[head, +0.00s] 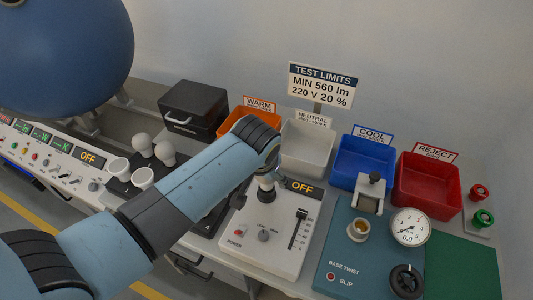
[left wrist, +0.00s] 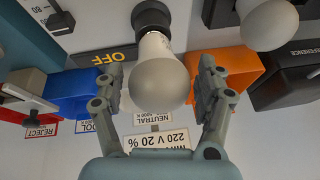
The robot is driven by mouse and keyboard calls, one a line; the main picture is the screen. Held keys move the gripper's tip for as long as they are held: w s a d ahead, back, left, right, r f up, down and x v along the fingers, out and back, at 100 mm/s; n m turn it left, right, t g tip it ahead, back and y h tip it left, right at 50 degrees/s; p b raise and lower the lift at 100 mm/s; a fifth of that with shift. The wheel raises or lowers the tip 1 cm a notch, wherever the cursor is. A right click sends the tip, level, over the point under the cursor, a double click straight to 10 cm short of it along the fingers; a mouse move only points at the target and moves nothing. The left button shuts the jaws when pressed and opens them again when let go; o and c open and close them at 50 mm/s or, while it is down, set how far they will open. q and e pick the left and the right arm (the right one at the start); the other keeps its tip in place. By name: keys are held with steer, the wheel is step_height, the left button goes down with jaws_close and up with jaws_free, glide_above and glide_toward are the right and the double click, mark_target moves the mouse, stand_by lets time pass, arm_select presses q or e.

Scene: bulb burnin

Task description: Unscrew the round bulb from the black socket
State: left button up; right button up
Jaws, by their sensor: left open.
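In the left wrist view a frosted round bulb (left wrist: 158,78) with a white neck sits in the black socket (left wrist: 152,18). My left gripper (left wrist: 160,84) is open, with one finger on each side of the bulb; a gap shows on both sides. The lower part of the black socket (head: 265,193) shows below the arm's end. My right gripper is in neither view.
Orange, white (head: 306,147), blue (head: 362,160) and red (head: 428,184) bins stand behind. Bulbs (head: 165,152) and white cups stand on a black holder at left. A teal twist station (head: 345,262) with a gauge (head: 410,227) is at right. Another bulb (left wrist: 268,25) is close right in the wrist view.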

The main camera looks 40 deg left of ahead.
arm_select(q)
steer(key=m+h, duration=0.2)
steer(key=m, duration=0.3)
steer(key=shift+a, duration=0.15)
steer(key=m+h, duration=0.1)
steer(key=m, duration=0.2)
steer(key=shift+m+h, duration=0.3)
